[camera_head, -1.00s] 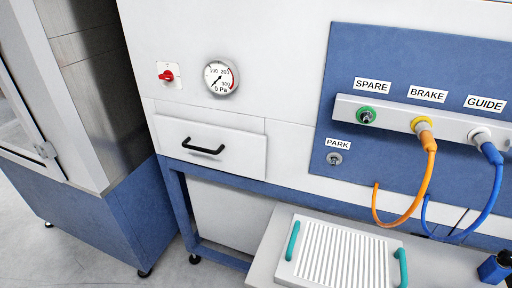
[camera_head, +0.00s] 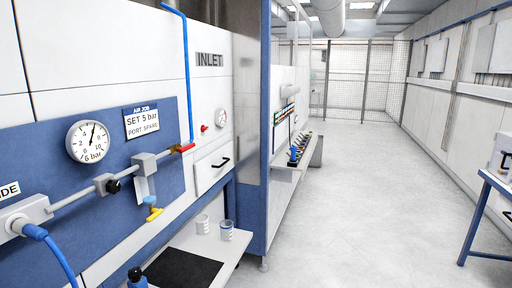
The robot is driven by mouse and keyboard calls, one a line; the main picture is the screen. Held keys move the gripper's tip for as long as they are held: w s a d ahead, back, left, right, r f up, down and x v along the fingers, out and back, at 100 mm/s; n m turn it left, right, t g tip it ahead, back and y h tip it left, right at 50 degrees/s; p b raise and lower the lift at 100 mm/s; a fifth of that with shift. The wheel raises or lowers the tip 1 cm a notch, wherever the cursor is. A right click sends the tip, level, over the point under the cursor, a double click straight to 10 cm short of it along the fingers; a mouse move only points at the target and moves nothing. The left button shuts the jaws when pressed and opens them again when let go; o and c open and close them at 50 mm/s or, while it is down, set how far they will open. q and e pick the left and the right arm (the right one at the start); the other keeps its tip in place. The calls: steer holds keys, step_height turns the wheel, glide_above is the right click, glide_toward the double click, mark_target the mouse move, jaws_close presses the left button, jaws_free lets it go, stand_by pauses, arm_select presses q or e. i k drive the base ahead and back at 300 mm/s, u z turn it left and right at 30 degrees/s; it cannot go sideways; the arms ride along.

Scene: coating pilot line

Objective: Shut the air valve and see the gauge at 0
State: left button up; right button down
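A round white gauge (camera_head: 88,141) marked in bar sits on the blue panel at the left. Its needle points up and slightly right, near mid-scale and clearly off 0; the exact figure is too small to read. A valve with a red handle (camera_head: 184,148) and brass body sits at the right end of the grey pipe, below a blue hose (camera_head: 188,80). The handle looks roughly in line with the pipe. Neither of my grippers is in view.
A sign (camera_head: 141,121) reads SET 5 bar, PORT SPARE. A ledge below holds a black mat (camera_head: 181,270) and two cups (camera_head: 226,231). A blue table (camera_head: 490,200) stands right; the aisle floor (camera_head: 345,200) is clear.

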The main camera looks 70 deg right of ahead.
mark_target(181, 149)
steer(key=z, duration=1.75)
